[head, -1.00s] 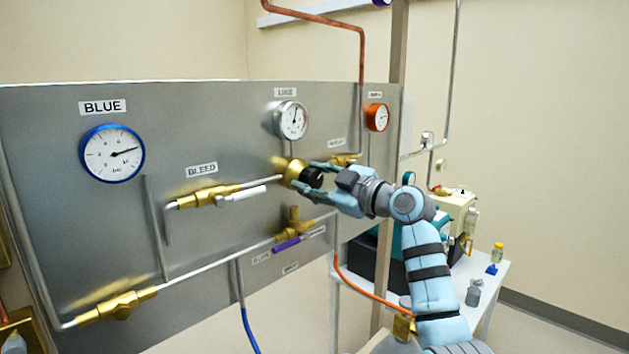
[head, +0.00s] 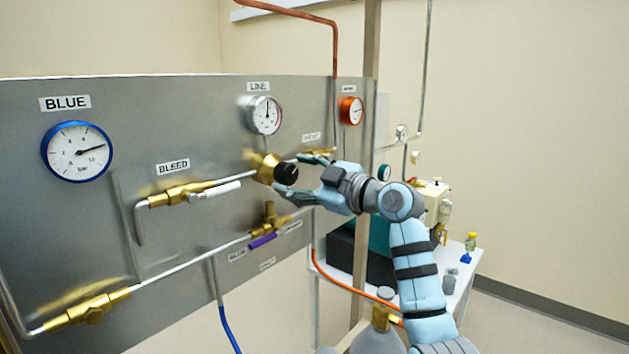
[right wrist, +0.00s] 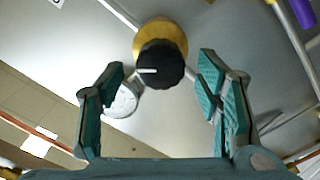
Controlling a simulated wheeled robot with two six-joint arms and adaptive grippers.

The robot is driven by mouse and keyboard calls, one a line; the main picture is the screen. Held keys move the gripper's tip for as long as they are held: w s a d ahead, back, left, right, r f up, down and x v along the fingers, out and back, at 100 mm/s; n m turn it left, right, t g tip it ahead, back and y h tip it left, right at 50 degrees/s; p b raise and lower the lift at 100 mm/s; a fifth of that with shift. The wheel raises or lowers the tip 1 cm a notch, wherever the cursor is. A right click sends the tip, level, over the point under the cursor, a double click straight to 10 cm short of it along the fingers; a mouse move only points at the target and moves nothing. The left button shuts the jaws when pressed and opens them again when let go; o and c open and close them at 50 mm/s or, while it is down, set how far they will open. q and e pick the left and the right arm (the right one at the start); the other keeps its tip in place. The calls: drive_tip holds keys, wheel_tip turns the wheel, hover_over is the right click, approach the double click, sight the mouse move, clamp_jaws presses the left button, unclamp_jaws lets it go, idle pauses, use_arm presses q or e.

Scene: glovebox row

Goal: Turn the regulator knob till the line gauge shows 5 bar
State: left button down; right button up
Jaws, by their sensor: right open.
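The regulator is a brass body (head: 264,168) with a black round knob (head: 287,174) at its front. In the right wrist view the knob (right wrist: 160,65) carries a white line pointing left. My right gripper (head: 292,173) is open, its fingers spread on either side of the knob; in the right wrist view (right wrist: 161,68) gaps show between both fingers and the knob. The line gauge (head: 265,115) is above the regulator, its needle pointing roughly straight up; its numbers are too small to read. My left gripper is not in view.
A blue-rimmed gauge (head: 76,152) and an orange-rimmed gauge (head: 351,111) are on the steel panel (head: 200,115). The white bleed handle (head: 215,190) and purple handle (head: 263,241) stick out near the regulator. A white table (head: 465,278) with equipment stands behind my arm.

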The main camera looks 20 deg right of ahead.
drive_tip(key=v, duration=0.9)
drive_tip(key=shift+s+d, duration=0.15)
drive_tip(key=shift+s, duration=0.1)
